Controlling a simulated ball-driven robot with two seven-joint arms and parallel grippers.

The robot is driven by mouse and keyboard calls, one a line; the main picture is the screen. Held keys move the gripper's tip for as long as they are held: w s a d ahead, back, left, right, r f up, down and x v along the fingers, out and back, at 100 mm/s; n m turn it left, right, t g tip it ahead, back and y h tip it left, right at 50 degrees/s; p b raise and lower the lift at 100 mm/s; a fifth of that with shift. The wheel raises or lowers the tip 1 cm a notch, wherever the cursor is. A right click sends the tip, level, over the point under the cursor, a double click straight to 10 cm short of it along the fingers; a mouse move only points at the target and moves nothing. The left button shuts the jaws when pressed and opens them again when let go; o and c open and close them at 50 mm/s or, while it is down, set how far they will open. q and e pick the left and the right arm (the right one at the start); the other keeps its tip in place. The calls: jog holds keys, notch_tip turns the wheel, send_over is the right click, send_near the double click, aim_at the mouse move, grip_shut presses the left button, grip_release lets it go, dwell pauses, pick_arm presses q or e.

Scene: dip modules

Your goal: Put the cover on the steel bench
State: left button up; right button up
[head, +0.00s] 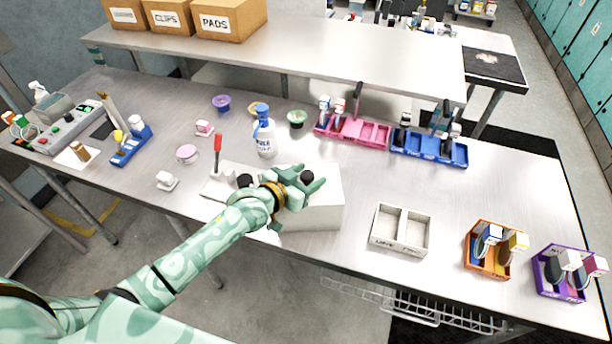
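The steel bench (475,190) is the long metal-topped table across the view. A white box-like piece (322,212) with black knobs stands near its front edge, in the middle; I take it for the cover, but cannot be sure. My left gripper (306,181) is over its top, with its fingers about a black knob (307,177). I cannot tell whether they are closed on the knob. My forearm hides part of the white piece and its left side. My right gripper is not in view.
A white base with a red lever (217,145) lies left of my gripper. A blue-and-white bottle (265,138) stands behind. A white two-part tray (400,230), an orange tray (489,268) and a purple tray (560,290) are at right. Pink and blue racks (428,148) stand behind.

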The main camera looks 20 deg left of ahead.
pick_arm(q)
jog(key=shift+r, duration=0.25)
jog(key=p+v, duration=0.1)
jog(key=v, duration=1.1)
jog(key=shift+p, duration=0.4)
